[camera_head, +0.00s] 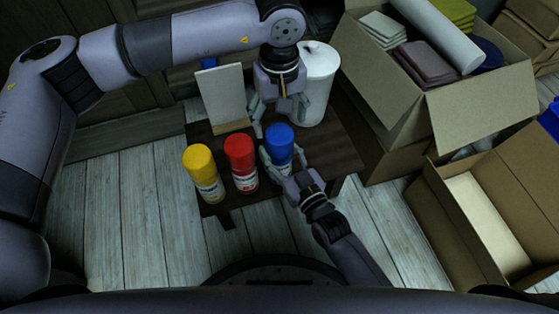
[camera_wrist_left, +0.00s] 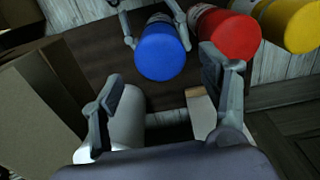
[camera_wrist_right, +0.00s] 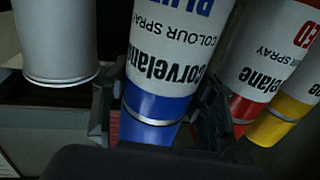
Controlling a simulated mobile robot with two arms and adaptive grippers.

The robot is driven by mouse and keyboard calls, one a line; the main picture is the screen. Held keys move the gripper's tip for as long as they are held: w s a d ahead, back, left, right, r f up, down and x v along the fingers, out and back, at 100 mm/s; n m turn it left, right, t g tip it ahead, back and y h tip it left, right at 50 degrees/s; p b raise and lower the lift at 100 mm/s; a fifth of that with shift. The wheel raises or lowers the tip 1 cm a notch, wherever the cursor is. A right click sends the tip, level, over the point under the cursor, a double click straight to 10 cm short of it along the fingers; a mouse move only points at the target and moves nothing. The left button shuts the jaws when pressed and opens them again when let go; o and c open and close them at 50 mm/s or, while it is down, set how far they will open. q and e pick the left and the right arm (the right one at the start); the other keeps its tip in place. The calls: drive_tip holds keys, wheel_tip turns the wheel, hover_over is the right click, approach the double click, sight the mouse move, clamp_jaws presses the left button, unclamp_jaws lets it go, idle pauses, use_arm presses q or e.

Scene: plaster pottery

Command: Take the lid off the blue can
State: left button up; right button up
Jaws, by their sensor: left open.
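The blue can (camera_head: 279,143) stands upright at the right end of a row of cans on a small dark table. Its blue lid (camera_wrist_left: 160,52) is on, seen from above in the left wrist view. My right gripper (camera_head: 283,166) has its fingers on both sides of the can and appears closed on it. The right wrist view shows the can's label, upside down, and the blue lid (camera_wrist_right: 155,108) between the fingers. My left gripper (camera_head: 279,122) is open and empty, above and behind the can. In the left wrist view, the lid lies beyond its spread fingertips.
A red can (camera_head: 240,150) and a yellow can (camera_head: 200,162) stand to the left. A white canister (camera_head: 320,62) stands behind my left gripper, beside a leaning white panel (camera_head: 221,92). Cardboard boxes (camera_head: 470,110) stand at the right. The wooden floor is clear in front.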

drive_tip(key=c, duration=1.1)
drive_tip(key=o, duration=1.7)
drive_tip(key=shift+o, duration=0.2)
